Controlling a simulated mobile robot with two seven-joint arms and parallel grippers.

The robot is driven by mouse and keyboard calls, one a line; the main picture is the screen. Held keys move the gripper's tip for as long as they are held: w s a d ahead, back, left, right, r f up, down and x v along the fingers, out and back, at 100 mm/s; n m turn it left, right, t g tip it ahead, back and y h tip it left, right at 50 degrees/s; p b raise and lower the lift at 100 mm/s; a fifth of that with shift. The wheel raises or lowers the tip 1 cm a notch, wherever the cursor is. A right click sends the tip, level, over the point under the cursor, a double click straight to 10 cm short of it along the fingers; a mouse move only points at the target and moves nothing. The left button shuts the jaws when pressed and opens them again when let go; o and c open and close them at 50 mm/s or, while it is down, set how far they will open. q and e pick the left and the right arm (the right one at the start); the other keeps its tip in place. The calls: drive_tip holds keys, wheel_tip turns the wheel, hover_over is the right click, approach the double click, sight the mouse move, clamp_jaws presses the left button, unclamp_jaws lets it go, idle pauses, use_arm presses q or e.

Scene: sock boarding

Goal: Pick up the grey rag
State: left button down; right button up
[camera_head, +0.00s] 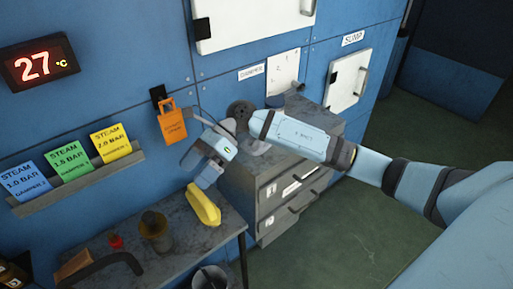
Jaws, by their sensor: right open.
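I cannot clearly make out the grey rag. A small dark grey shape (275,101) lies at the back of the grey drawer cabinet's top (310,112), beyond my right arm; I cannot tell whether it is the rag. My right gripper (194,162) is open, with nothing seen between its fingers. The right forearm and wrist hide part of the cabinet top. My left gripper is out of view.
An orange tag (172,122) hangs on the blue wall close to the right gripper. Blue, green (70,160) and yellow cards stand on a wall ledge. The bench holds a brown jar (155,230) and a small red item (116,241). A bucket (209,278) stands below.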

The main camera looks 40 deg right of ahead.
drive_tip(key=w+d+r+n+t+h+b, duration=0.1)
drive_tip(key=w+d+h, duration=0.15)
drive_tip(key=d, duration=0.25)
drive_tip(key=w+d+r+n+h, duration=0.1)
drive_tip(key=w+d+n+h, duration=0.1)
drive_tip(key=d+h, duration=0.25)
wheel_tip(320, 180, up, 5)
drive_tip(key=t+h, duration=0.1)
drive_tip(key=h, duration=0.4)
hover_over(256, 142)
drive_tip(key=w+d, duration=0.2)
drive_tip(key=f, duration=0.7)
drive_tip(key=shift+s+a+f, duration=0.2)
drive_tip(key=shift+f, duration=0.15)
drive_tip(key=f, duration=0.2)
drive_tip(key=f+p, duration=0.1)
drive_tip(key=f, duration=0.1)
drive_tip(key=shift+s+d, duration=0.2)
drive_tip(key=shift+d, duration=0.05)
drive_tip(key=shift+f, duration=0.65)
drive_tip(key=c, duration=1)
